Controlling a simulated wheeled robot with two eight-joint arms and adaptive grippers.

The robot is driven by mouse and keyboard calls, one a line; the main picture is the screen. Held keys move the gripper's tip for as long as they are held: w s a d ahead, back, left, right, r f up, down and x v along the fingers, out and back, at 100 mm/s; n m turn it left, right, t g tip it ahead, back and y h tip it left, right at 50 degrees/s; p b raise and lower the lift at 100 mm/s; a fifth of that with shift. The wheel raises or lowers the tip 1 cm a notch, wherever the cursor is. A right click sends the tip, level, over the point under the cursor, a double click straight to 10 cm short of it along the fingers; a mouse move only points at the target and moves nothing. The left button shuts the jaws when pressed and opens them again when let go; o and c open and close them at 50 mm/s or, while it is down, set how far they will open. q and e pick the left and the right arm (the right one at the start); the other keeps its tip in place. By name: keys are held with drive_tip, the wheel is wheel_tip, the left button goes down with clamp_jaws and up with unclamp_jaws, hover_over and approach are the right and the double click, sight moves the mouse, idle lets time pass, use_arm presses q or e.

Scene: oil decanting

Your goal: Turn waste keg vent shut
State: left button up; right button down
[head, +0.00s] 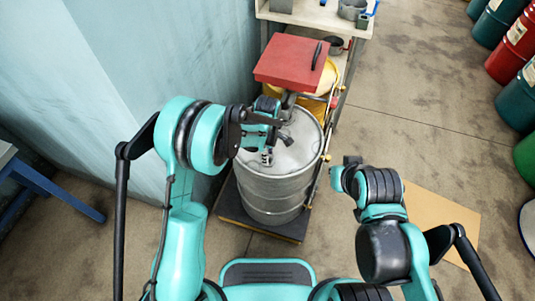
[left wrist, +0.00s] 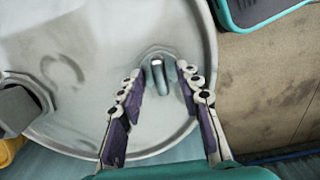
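The waste keg (head: 275,205) is a silver metal drum on a dark low base in the middle of the head view. Its pale round top fills much of the left wrist view (left wrist: 65,125). The vent (left wrist: 158,72), a small upright grey metal fitting in a shallow recess, stands near the keg's rim. My left gripper (head: 267,157) is over the keg top. In the left wrist view its two fingers (left wrist: 160,82) are spread, with the vent in the gap at their tips; I cannot tell whether they touch it. My right arm hangs right of the keg; its fingers cannot be made out.
A red box-like lid (head: 291,60) and a yellow drum (head: 312,103) stand behind the keg. A workbench (head: 320,18) is farther back. A pale wall is at left, a blue-legged table (head: 50,190) at far left.

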use_arm(q)
clamp_jaws()
drive_tip(key=shift+m, duration=0.3)
drive_tip(key=m, duration=0.3)
drive_tip(key=shift+b, duration=0.35)
drive_tip(key=m, duration=0.5)
drive_tip(key=m+b, duration=0.1)
drive_tip(key=m, duration=0.3)
drive_tip(key=shift+m, duration=0.3)
drive_tip(key=m, duration=0.4)
drive_tip(key=shift+m, duration=0.3)
